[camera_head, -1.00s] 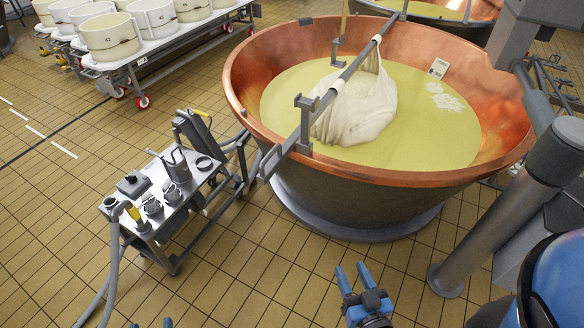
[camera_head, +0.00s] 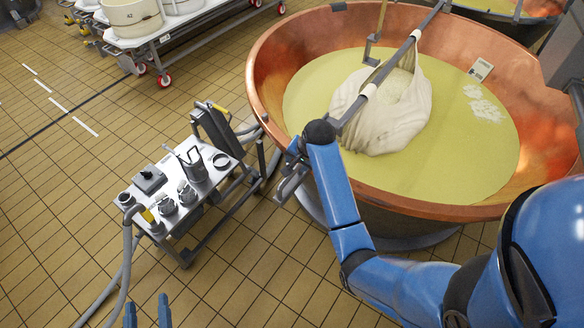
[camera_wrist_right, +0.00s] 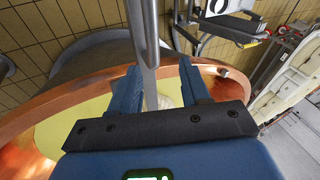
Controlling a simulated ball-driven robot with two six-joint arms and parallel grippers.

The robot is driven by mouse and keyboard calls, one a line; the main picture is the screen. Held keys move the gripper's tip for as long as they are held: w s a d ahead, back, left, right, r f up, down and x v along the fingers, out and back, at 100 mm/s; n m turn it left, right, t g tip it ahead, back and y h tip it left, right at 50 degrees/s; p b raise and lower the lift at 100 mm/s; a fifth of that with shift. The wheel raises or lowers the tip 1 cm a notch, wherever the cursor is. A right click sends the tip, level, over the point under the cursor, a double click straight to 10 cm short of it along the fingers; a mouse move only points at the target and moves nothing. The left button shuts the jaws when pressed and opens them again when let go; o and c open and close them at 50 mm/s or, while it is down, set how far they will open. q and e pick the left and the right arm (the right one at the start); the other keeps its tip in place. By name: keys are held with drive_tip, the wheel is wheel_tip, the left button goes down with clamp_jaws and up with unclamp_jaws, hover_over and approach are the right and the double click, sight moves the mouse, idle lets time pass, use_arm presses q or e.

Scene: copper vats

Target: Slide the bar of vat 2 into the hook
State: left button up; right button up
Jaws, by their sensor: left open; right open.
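A grey bar (camera_head: 405,48) lies across the copper vat (camera_head: 262,62), with a white cloth bundle (camera_head: 392,118) hanging from it over the yellow liquid. A grey hook (camera_head: 371,58) hangs on a thin rod just left of the bar. My right gripper (camera_head: 294,162) is at the bar's near end by the vat rim; my wrist hides part of that end. In the right wrist view, a grey metal piece (camera_wrist_right: 146,45) runs between the open blue fingers (camera_wrist_right: 160,88); I cannot tell whether they touch it. My left gripper (camera_head: 147,311) is open and empty at the bottom edge, over the floor.
A metal cart (camera_head: 180,205) with jugs and fittings stands left of the vat, close to my right gripper. A rack of white tubs (camera_head: 132,16) is at the upper left. Another vat (camera_head: 515,8) is at the upper right. Tiled floor is free at lower left.

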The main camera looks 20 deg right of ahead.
wheel_tip(320, 180, up, 4)
drive_tip(key=m+g, duration=0.1)
drive_tip(key=g, duration=0.2)
drive_tip(key=shift+w+a+f+p, duration=0.25)
drive_tip(key=shift+f+p, duration=0.1)
drive_tip(key=shift+f, duration=1.3)
drive_tip(key=shift+w+a+f+p, duration=0.2)
drive_tip(key=shift+f+p, duration=0.15)
drive_tip(key=shift+f, duration=1.25)
drive_tip(key=shift+w+a+f+p, duration=0.25)
drive_tip(key=shift+f+p, duration=0.1)
drive_tip(key=shift+f, duration=1.3)
clamp_jaws()
